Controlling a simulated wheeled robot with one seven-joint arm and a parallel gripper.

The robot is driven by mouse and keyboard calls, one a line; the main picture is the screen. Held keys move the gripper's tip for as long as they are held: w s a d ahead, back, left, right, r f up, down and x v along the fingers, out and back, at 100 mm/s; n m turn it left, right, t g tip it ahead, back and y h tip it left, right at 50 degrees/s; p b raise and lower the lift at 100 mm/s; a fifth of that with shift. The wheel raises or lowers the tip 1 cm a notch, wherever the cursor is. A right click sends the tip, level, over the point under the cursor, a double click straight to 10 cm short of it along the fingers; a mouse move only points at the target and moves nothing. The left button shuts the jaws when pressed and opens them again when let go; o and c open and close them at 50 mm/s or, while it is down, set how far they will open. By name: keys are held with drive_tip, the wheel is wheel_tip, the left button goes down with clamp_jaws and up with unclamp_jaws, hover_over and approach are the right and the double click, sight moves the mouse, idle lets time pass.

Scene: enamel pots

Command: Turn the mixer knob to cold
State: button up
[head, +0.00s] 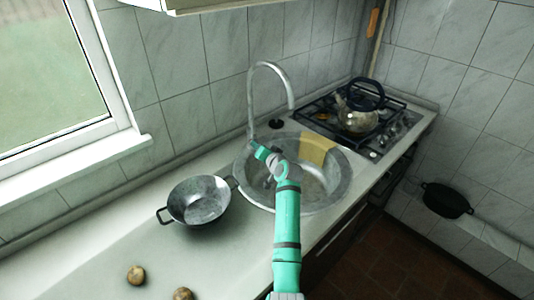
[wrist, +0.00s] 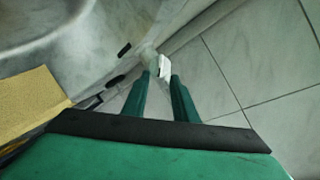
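The mixer is a tall, arched grey tap (head: 251,100) behind the sink in the head view. In the wrist view, a pale, whitish piece (wrist: 164,66) that looks like its knob shows at my fingertips, beside a grey stub (wrist: 148,56). My gripper (head: 258,147) is at the foot of the tap in the head view and hides the knob there. In the wrist view, the two green fingers of my gripper (wrist: 161,77) stand apart, with the pale piece between or just beyond their tips. I cannot tell whether either finger touches it.
The round sink (head: 341,190) lies under my arm, with a yellow piece (head: 316,147) on its far right. A two-handled pan (head: 199,201) stands left of it. A kettle (head: 358,117) is on the hob. Two potato-like things (head: 136,275) lie in front. The tiled wall is close behind.

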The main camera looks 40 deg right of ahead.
drive_tip(key=v, duration=0.9)
drive_tip(key=shift+s+d, duration=0.2)
drive_tip(key=shift+s, duration=0.05)
drive_tip(key=shift+w, duration=0.1)
